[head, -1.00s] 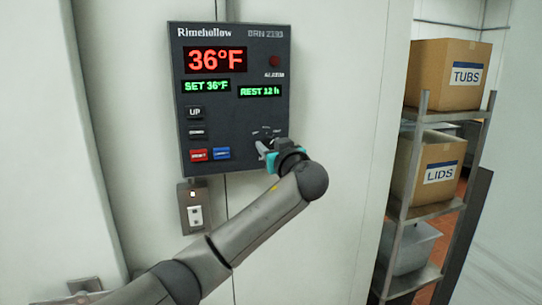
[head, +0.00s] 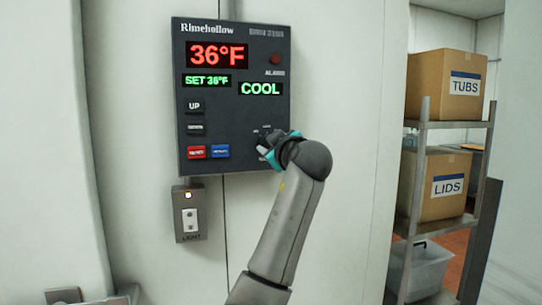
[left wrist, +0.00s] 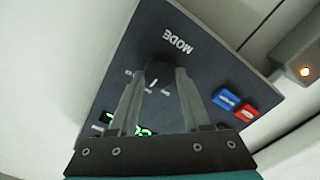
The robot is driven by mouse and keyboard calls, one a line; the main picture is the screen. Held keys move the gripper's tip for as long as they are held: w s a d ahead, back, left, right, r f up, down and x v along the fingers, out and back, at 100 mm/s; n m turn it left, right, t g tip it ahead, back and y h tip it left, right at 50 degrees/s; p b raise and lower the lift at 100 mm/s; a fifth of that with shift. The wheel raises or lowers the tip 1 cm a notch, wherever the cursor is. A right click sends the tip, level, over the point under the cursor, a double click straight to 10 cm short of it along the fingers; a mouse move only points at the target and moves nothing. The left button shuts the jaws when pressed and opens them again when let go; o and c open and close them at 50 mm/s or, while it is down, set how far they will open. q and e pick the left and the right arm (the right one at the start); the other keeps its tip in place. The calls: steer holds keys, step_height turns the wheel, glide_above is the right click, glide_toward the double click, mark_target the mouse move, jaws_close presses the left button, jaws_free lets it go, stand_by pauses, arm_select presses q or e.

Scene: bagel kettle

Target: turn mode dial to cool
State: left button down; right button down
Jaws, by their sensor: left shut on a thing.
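The dark Rimehollow control panel (head: 230,118) is on the white wall. Its displays read red 36°F, green SET 36°F and green COOL (head: 261,89). The black mode dial (left wrist: 158,72) is at the panel's lower right, beside the MODE label in the left wrist view. My left gripper (head: 265,148) is at the dial, with its wrist covering most of it in the head view. In the left wrist view the two fingers (left wrist: 159,82) stand on either side of the knob, shut on it. My right gripper is out of view.
Red (head: 196,152) and blue (head: 220,151) buttons lie left of the dial, with UP (head: 195,107) above. A light switch (head: 189,216) is below the panel. A metal shelf (head: 413,190) with TUBS and LIDS boxes stands at the right.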

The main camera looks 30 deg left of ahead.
arm_select(q)
steer(key=shift+f+n+b, duration=0.15)
steer(key=shift+n+b, duration=0.25)
steer(key=shift+n, duration=0.1)
steer(key=shift+c, duration=1.8)
jaws_free()
steer(key=b+v, duration=0.1)
steer(key=v, duration=1.4)
steer(key=shift+s+b, duration=0.15)
steer(key=shift+b, duration=0.25)
